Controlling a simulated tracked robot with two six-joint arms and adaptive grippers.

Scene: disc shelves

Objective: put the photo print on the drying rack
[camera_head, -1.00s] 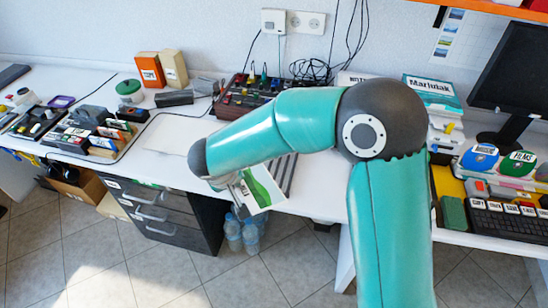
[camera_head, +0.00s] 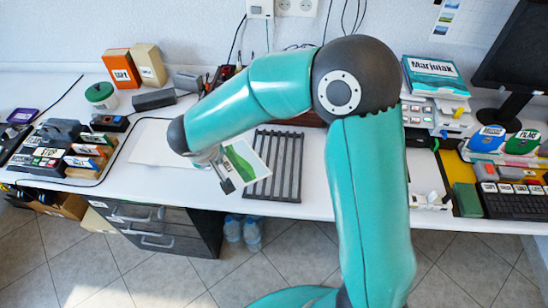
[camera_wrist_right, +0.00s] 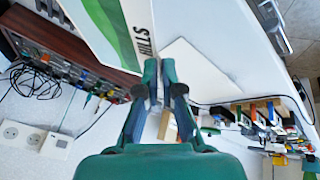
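The photo print (camera_head: 246,161), white-edged with a green picture, is held tilted above the table in the head view. In the right wrist view the print (camera_wrist_right: 122,28) shows the word HILLS along its edge. My right gripper (camera_head: 221,172) is shut on one edge of it; the fingers also show in the right wrist view (camera_wrist_right: 157,80). The drying rack (camera_head: 287,167), a set of dark parallel slats, lies on the table just right of the print. The print hides part of the rack's left side. My left gripper is not in view.
A pale sheet (camera_head: 156,142) lies on the table left of the rack. A control box with knobs (camera_wrist_right: 68,50) stands behind, partly hidden by my right arm in the head view.

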